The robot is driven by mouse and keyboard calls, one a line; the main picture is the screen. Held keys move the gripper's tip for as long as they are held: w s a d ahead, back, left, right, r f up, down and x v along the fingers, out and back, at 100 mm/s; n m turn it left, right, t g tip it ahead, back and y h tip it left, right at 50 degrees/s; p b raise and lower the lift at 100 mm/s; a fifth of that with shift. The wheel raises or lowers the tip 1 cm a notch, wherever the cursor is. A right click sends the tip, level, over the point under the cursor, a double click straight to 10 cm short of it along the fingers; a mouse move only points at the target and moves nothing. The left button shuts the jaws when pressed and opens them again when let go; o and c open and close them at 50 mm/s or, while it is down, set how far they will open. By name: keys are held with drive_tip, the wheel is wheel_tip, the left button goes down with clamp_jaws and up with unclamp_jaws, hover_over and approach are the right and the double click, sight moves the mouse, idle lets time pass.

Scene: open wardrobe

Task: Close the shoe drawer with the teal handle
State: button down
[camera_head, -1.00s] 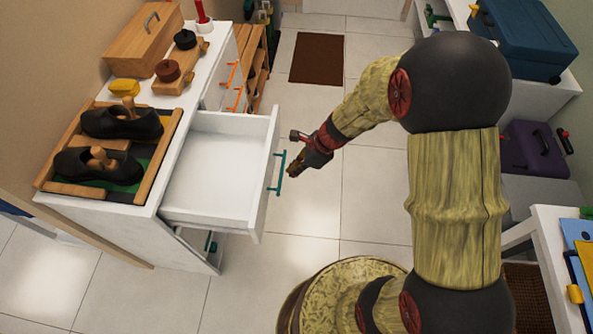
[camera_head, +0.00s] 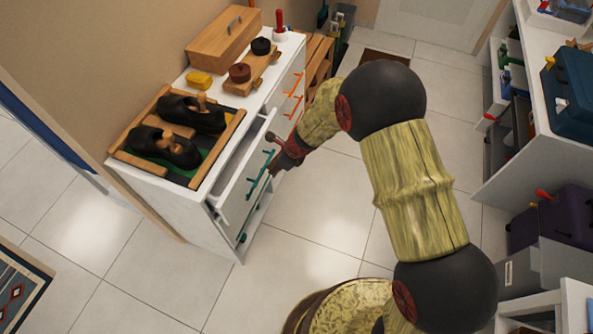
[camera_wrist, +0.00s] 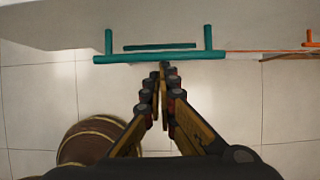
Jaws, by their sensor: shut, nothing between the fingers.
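The shoe drawer (camera_head: 236,203) is a white drawer in the upper part of the white cabinet. It stands out a little, with a narrow strip of its inside showing. Its teal handle (camera_head: 259,175) is a bar on the drawer front, and it spans the top of the wrist view (camera_wrist: 120,58). My gripper (camera_head: 272,170) is shut and empty, with its fingertips at the handle bar; the wrist view shows the tips (camera_wrist: 165,66) close to the middle of the bar. Whether they touch it is unclear.
A second teal handle (camera_head: 243,236) sits lower on the cabinet. Orange handles (camera_head: 293,104) are on the drawers to the right. A shoe tray (camera_head: 147,169) with black shoes lies on top. The tiled floor (camera_head: 320,195) in front is clear.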

sight(256, 168)
drive_tip(key=shift+w+a+p, duration=0.3)
drive_tip(key=shift+a, duration=0.55)
drive_tip(key=shift+w+a+p, duration=0.3)
drive_tip(key=shift+a+p, duration=0.05)
drive_tip(key=shift+a, duration=0.55)
drive_tip(key=shift+w+a+p, duration=0.3)
drive_tip(key=shift+a, duration=0.55)
